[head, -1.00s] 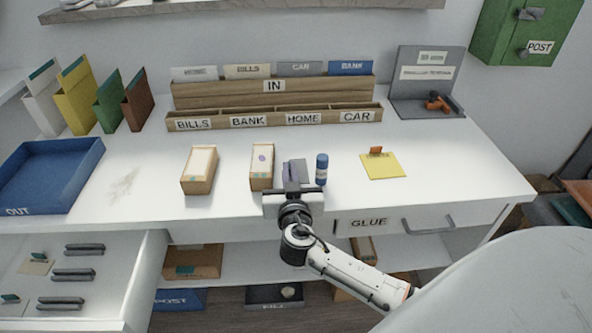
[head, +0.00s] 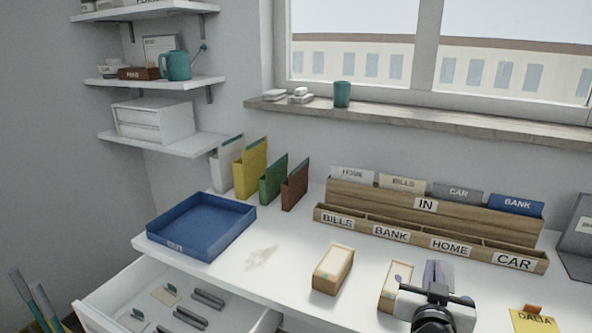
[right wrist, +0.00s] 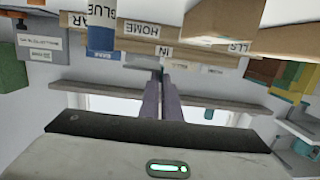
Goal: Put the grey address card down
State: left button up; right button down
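My right gripper (head: 437,272) is low over the front of the desk, just right of a small wooden box with a pale top (head: 396,286). In the right wrist view its two purple-grey fingers (right wrist: 161,84) are close together. My left gripper is not in view.
The wooden rack (head: 430,234) stands behind the gripper. Another small box (head: 333,270), a blue OUT tray (head: 202,227) and an open drawer (head: 180,300) are to the left. A yellow note (head: 533,320) lies at right.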

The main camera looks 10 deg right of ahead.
jog(key=s+a+n+t+y, duration=0.1)
jog(key=s+a+n+y, duration=0.2)
jog(key=s+a, duration=0.4)
jog(key=s+a+r+n+t+y, duration=0.1)
jog(key=s+a+n+y, duration=0.2)
jog(key=s, duration=0.9)
jog(key=a+y, duration=0.2)
jog(key=a, duration=0.2)
jog(key=shift+r, duration=0.3)
